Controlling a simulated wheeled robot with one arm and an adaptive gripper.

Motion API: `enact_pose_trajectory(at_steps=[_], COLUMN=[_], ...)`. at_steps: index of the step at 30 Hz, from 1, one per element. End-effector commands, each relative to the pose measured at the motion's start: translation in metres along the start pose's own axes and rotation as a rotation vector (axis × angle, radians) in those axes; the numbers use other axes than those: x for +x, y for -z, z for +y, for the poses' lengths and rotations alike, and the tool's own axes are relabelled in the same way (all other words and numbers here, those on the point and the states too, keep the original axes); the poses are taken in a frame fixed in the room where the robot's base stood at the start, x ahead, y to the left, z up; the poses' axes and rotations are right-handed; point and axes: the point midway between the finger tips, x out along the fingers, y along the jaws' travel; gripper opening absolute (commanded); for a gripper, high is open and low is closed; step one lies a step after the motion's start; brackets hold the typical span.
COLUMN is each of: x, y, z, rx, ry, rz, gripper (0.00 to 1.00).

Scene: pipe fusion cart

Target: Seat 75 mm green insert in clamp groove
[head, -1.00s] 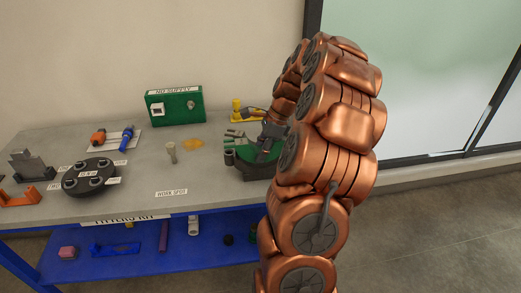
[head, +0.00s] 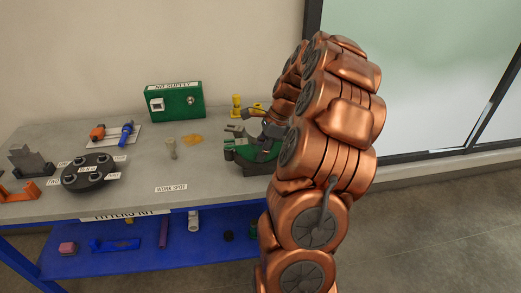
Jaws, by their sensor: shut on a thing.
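The dark green clamp (head: 240,155) stands on the right part of the bench, partly hidden by my arm. My gripper (head: 268,135) is dark and small in the head view, over the right side of the clamp. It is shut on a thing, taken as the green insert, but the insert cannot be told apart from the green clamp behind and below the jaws. Whether the insert touches the groove is hidden.
The green NO SUPPLY box (head: 175,101) and a yellow fitting (head: 236,105) stand at the back. The front middle is clear.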

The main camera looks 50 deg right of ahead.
Motion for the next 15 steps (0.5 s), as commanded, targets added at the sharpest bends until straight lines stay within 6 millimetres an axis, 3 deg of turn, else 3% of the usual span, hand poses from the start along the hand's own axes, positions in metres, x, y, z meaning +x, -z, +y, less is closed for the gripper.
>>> enact_pose_trajectory(at_steps=[1, 2, 10, 15], x=[0.0011, 0.0013, 0.0013, 0.0012], y=[0.0005, 0.0006, 0.0007, 0.0006], z=[-0.0001, -0.0001, -0.0001, -0.0001], rx=[0.0, 0.0, 0.0, 0.0], ry=[0.0, 0.0, 0.0, 0.0], rz=[0.0, 0.0, 0.001, 0.001], gripper=[0.0, 0.38, 0.66, 0.66])
